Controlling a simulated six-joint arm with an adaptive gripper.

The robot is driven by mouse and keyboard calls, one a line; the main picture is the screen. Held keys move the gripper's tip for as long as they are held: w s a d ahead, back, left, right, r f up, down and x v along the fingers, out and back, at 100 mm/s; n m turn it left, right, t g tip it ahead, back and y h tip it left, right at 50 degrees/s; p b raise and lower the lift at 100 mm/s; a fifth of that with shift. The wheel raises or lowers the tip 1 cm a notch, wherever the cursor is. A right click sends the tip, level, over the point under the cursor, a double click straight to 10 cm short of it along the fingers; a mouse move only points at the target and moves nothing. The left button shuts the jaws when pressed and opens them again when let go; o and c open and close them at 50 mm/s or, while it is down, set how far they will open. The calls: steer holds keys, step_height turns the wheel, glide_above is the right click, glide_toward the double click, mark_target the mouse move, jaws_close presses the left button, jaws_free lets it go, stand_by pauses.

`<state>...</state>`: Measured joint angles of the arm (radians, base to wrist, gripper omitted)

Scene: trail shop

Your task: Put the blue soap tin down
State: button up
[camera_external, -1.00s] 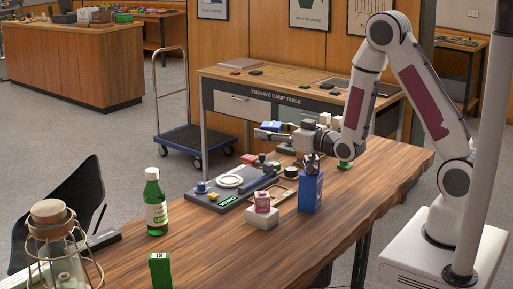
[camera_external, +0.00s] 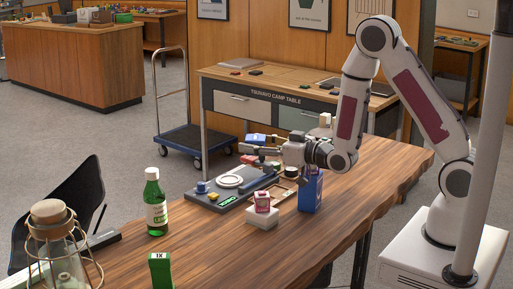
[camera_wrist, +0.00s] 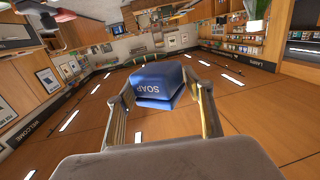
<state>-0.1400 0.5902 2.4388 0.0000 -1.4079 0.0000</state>
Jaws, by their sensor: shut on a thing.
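The blue soap tin (camera_wrist: 159,80) shows in the wrist view with "SOAP" on its face. My gripper (camera_wrist: 163,98) is shut on it, one finger on each side. In the outside view the tin (camera_external: 255,138) is a small blue block at the end of my gripper (camera_external: 256,146), to the left of my wrist. It appears held above the far side of the wooden table (camera_external: 330,232). The gap between the tin and the surfaces below cannot be judged.
A dark grey board (camera_external: 232,198) with a white dish (camera_external: 229,181) lies below my gripper. A blue box or bag (camera_external: 311,195) and a white block (camera_external: 262,217) stand nearer. A green bottle (camera_external: 155,205) stands left.

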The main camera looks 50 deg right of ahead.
steer(key=s+a+f+n+y, duration=0.1)
steer(key=s+a+f, duration=0.15)
steer(key=a, duration=0.45)
steer(key=s+a+f+n+y, duration=0.1)
steer(key=s+a+f, duration=0.15)
steer(key=a, duration=0.45)
steer(key=s+a+f+m+h, duration=0.1)
steer(key=s+f, duration=0.1)
steer(key=s, duration=0.1)
steer(key=s+a+f+m+h, duration=0.1)
steer(key=s+f, duration=0.1)
steer(key=s, duration=0.2)
steer(key=s+a+f+h, duration=0.1)
steer(key=s+a+f, duration=0.1)
steer(key=s, duration=0.1)
steer(key=shift+s+f+m, duration=0.35)
steer(key=shift+f+m, duration=0.05)
steer(key=s+d+r+m+h, duration=0.1)
steer(key=s+d+m+h, duration=0.1)
steer(key=d+h, duration=0.2)
steer(key=s+d+r+m+g+h, duration=0.1)
steer(key=s+d+r+m+h, duration=0.1)
steer(key=d, duration=0.5)
steer(key=shift+s+d+m+h, duration=0.2)
steer(key=shift+m+h, duration=0.5)
steer(key=shift+h, duration=0.4)
steer(key=shift+f, duration=0.2)
steer(key=shift+a+f, duration=0.1)
steer(key=shift+f, duration=2.7)
